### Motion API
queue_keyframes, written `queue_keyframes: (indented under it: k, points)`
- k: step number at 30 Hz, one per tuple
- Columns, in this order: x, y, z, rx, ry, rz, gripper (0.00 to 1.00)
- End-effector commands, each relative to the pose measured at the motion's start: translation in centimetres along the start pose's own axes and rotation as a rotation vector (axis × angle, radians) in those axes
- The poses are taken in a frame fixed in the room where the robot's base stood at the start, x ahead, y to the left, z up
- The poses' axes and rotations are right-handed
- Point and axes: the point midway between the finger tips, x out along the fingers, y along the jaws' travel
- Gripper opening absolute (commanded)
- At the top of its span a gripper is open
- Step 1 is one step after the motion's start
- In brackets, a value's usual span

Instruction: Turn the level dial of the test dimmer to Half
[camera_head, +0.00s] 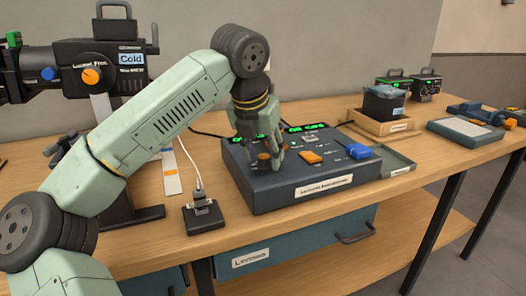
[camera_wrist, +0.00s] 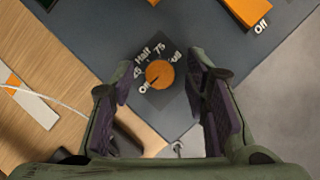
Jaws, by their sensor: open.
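The test dimmer's level dial (camera_wrist: 159,74) is a round orange knob on a dark plate. Around it are the labels Off, 25, Half, 75 and Full. In the head view the dial is largely hidden by my gripper (camera_head: 264,155), which is over the left part of the dark console (camera_head: 318,188). In the wrist view my gripper (camera_wrist: 165,108) is open, with one finger on each side and the dial showing between and beyond the fingertips. Nothing is held; contact with the dial is not visible.
An orange switch (camera_head: 311,157) and a blue item (camera_head: 357,151) are on the console to the right of my gripper. A small black block with a cable (camera_head: 205,217) stands left of the console. A spotlight marked Cold (camera_head: 100,68) stands at the left.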

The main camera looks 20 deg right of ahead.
Motion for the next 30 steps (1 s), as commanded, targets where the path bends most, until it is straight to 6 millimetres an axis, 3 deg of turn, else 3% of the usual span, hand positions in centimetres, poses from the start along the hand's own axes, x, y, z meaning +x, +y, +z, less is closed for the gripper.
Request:
queue_keyframes:
  k: [7,25,30]
  points:
    - [0.04,-0.01,0.0,0.0,0.0,0.0,0.41]
    - [0.01,-0.02,-0.01,0.0,0.0,0.0,0.01]
    - [0.0,-0.02,-0.01,0.001,0.0,0.0,0.0]
